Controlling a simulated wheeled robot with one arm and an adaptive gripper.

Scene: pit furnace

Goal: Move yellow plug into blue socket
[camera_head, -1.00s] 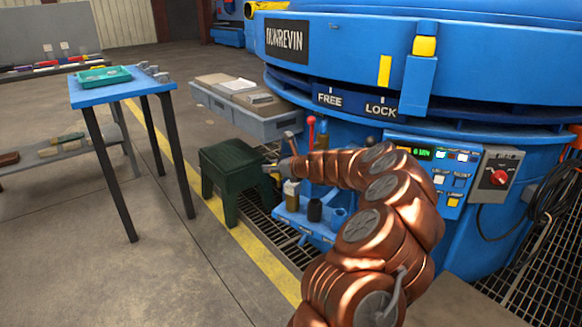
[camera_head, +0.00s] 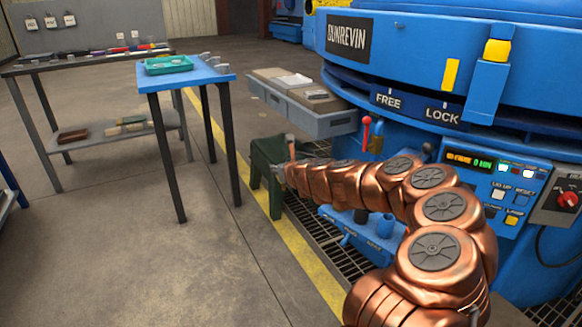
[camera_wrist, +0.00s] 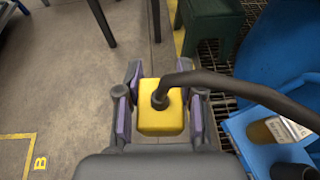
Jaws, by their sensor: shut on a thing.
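The yellow plug (camera_wrist: 147,119) is a block with a dark cable (camera_wrist: 232,84) rising from its top and running off to the right in the wrist view. My gripper (camera_wrist: 160,98) is shut on it, with a purple-lined finger on either side. The plug is held above the concrete floor. In the head view my arm covers most of the gripper, and I cannot make out the plug there.
The blue furnace (camera_head: 420,55) fills the right. A green stool (camera_head: 268,154) and a grey bin (camera_head: 325,124) stand beside it. A blue table (camera_head: 205,75) with a green tray (camera_head: 168,67) is to the left. A wooden-handled object (camera_wrist: 272,129) is near the shelf in the wrist view. Floor is open at left.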

